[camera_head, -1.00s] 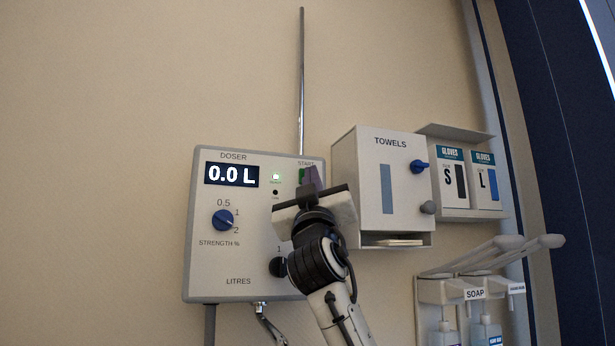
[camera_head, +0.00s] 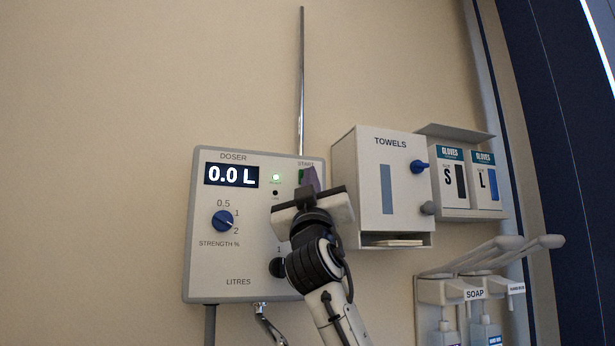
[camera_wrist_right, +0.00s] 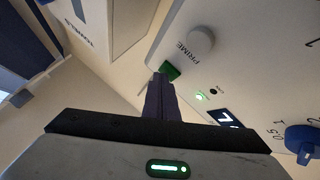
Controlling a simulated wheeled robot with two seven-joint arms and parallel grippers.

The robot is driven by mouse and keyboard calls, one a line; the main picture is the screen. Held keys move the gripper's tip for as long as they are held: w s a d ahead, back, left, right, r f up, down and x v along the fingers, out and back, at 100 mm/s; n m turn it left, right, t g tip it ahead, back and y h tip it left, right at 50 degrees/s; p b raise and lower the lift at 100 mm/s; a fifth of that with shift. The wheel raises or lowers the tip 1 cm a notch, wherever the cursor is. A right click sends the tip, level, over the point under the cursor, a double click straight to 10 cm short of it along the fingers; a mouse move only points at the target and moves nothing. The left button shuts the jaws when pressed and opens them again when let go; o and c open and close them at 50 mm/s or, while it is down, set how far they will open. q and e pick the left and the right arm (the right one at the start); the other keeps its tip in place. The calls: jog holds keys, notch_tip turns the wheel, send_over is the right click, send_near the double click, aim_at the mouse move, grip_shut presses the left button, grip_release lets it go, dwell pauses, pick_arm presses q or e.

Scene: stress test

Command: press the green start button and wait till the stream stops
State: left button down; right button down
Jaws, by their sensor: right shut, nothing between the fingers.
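The doser (camera_head: 250,270) is a grey box on the wall, and its display (camera_head: 231,174) reads 0.0 L. The green start button (camera_wrist_right: 171,71) shows in the right wrist view just beyond my fingertips; in the head view it is mostly hidden behind them. My right gripper (camera_head: 309,176) is shut and empty, its dark fingers pointing at the button under the START label. The fingertips (camera_wrist_right: 158,80) are at or very near the button; I cannot tell whether they touch. A small green lamp (camera_head: 276,177) is lit. The spout (camera_head: 264,318) shows no visible stream. My left gripper is not in view.
A strength knob (camera_head: 222,220) and a litres knob (camera_head: 277,267), partly behind my arm, are on the doser. A towel box (camera_head: 380,215) hangs close to its right. Glove boxes (camera_head: 455,203) and soap dispensers (camera_head: 447,290) are farther right. The wall to the left is clear.

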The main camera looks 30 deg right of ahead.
jog(key=shift+s+a+f+b, duration=0.1)
jog(key=shift+s+b, duration=0.1)
jog(key=shift+s, duration=0.2)
jog(key=shift+s+a+b, duration=0.1)
jog(key=shift+s+b, duration=0.05)
jog(key=shift+s, duration=0.2)
jog(key=shift+s, duration=0.1)
jog(key=s+b, duration=0.1)
jog(key=s, duration=0.1)
jog(key=s+a, duration=0.1)
jog(key=s, duration=0.1)
jog(key=shift+s+a+b, duration=0.1)
jog(key=shift+s+b, duration=0.25)
dwell(0.6)
